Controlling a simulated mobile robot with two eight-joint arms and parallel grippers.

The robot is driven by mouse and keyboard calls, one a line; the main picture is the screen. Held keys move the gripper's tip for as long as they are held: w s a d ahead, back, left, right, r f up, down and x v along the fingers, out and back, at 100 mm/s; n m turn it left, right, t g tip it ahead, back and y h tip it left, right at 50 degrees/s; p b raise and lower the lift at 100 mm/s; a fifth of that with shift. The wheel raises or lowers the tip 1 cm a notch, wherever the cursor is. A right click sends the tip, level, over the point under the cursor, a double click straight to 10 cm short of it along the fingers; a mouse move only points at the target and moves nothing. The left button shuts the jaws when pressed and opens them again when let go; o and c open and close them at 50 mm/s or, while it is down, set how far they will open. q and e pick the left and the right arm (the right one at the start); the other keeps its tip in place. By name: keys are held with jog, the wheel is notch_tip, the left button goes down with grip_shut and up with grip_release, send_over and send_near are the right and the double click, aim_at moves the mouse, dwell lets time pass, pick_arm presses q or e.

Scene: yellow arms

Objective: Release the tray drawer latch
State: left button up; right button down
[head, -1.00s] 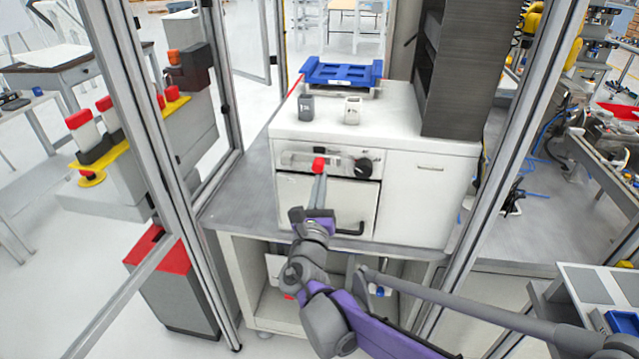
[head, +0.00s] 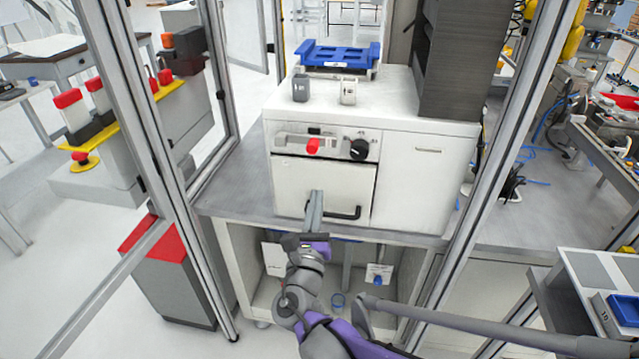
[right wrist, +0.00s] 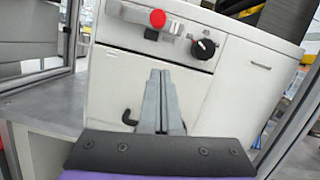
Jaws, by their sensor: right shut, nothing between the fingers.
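The white machine's front panel carries a red-tipped latch lever (head: 313,146) on a grey bar and a black round knob (head: 358,150) to its right. The lever also shows in the right wrist view (right wrist: 157,18). Below them is the pale drawer front (head: 295,182) with a black handle (head: 348,213) low on it. My right gripper (head: 317,194) is shut and empty, in front of the drawer front, below the red lever and beside the handle. In the right wrist view its fingers (right wrist: 159,75) hide part of the drawer front and handle. My left gripper is not in view.
A blue tray (head: 340,54) and two small cups (head: 301,88) (head: 348,90) stand on the machine top. Metal frame posts (head: 150,120) (head: 500,150) rise on both sides. The grey bench (head: 235,195) leaves a bare strip left of the machine.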

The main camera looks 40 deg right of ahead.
jog(key=shift+v, duration=2)
